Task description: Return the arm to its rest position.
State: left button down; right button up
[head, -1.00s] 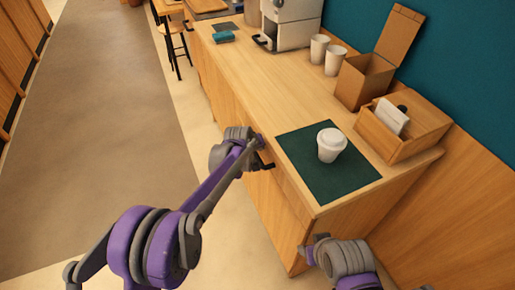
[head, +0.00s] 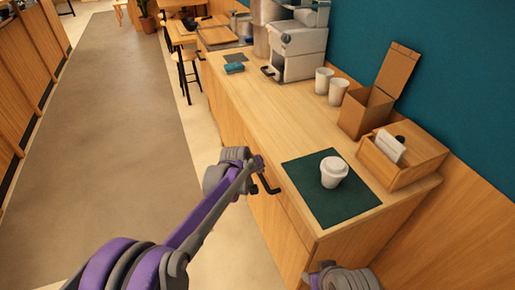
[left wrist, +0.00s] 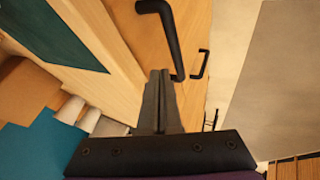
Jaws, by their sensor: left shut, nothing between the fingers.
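My left arm comes in from the lower left in the head view. Its gripper (head: 259,163) is in front of the counter's side, near a black drawer handle (head: 269,184). In the left wrist view the two dark fingers (left wrist: 160,75) are together with nothing between them, and a black handle (left wrist: 161,30) shows close beyond their tips. Whether they touch it I cannot tell. My right arm's end (head: 343,278) shows at the bottom edge of the head view, by the counter's near corner; its fingers do not show clearly.
A lidded white cup (head: 333,172) stands on a dark green mat (head: 318,205) on the counter (head: 262,118). A wooden box (head: 405,165), an open box (head: 365,112), two white cups (head: 322,80) and a coffee machine (head: 298,45) stand along the wall. The floor (head: 125,130) at left is clear.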

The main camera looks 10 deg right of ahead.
pick_arm(q)
jog(key=s+a+r+m+y+p, duration=0.1)
jog(key=s+a+r, duration=0.4)
jog(key=s+a, duration=0.2)
jog(key=s+a+r+y+p, duration=0.1)
jog(key=s+a+r, duration=0.4)
jog(key=s+a, duration=0.25)
jog(key=s+a+f+p, duration=0.1)
jog(key=s+a, duration=0.2)
jog(key=s, duration=0.4)
jog(key=s+a+y, duration=0.1)
jog(key=s+a, duration=0.3)
jog(key=s, duration=0.3)
jog(key=s+a+f+m+y+p, duration=0.1)
jog(key=s+a, duration=0.3)
jog(key=s, duration=0.3)
jog(key=shift+s+f+g+p, duration=0.3)
jog(key=shift+s+p, duration=0.05)
jog(key=shift+s, duration=0.05)
